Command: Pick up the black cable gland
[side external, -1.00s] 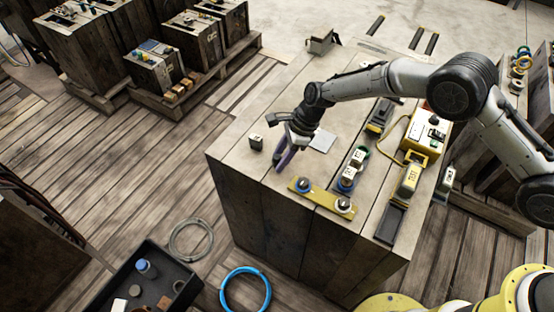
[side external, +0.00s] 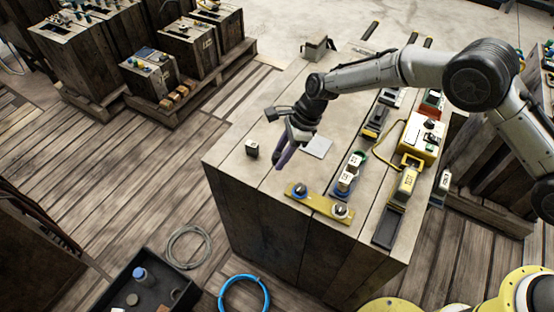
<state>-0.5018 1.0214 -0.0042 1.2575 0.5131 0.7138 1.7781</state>
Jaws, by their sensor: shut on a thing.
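My gripper (side external: 281,166) points down over the left part of the wooden crate top, its dark purplish fingers close together. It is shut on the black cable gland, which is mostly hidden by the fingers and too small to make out. I cannot tell whether the gland is clear of the crate top.
A small dark block (side external: 252,150) stands left of my gripper, and a pale card (side external: 319,146) lies to its right. A yellow plate (side external: 319,202) with two round fittings lies in front. A yellow control box (side external: 421,141) stands further right. The crate's left corner is bare.

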